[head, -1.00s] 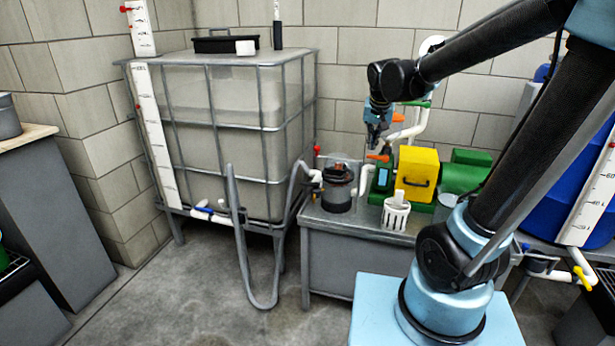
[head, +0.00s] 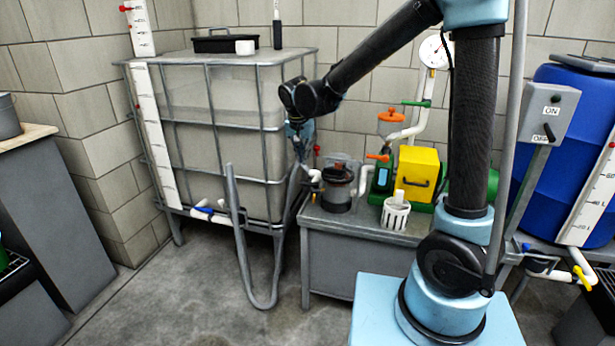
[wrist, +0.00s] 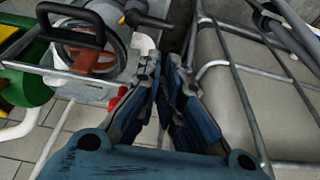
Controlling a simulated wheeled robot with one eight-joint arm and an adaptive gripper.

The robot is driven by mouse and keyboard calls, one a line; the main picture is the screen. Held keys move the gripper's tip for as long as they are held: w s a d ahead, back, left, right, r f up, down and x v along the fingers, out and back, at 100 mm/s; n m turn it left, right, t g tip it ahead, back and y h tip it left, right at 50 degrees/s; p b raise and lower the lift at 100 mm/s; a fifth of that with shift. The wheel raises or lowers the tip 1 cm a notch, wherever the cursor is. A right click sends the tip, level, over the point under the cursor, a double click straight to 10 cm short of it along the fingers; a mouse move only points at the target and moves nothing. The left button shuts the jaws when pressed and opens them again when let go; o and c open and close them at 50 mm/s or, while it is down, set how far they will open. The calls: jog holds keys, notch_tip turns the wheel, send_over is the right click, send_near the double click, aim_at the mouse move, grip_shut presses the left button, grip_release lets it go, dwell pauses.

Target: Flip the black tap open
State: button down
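A small black tap (head: 316,188) sits by the white pipe fitting between the tank and the bench. In the wrist view, a black lever (wrist: 150,20) shows above a white elbow pipe (wrist: 146,43), at the top, beyond my fingertips. My gripper (head: 299,150) hangs pointing down in front of the tank's right edge, above and slightly left of the tap. In the wrist view my gripper's fingers (wrist: 164,60) come close together, nothing held between them. They look apart from the lever. The tap's exact lever angle is too small to tell.
A caged tank (head: 225,110) stands left, with a grey hose (head: 240,240) looping from it. A clear filter with black lid (head: 338,190) stands on the bench (head: 345,222). A red knob (head: 317,150) rises near my gripper. A yellow box (head: 418,170) is further right.

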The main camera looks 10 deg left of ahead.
aim_at(310, 184)
jog(key=shift+s, duration=0.1)
jog(key=shift+d, duration=0.15)
jog(key=x, duration=1)
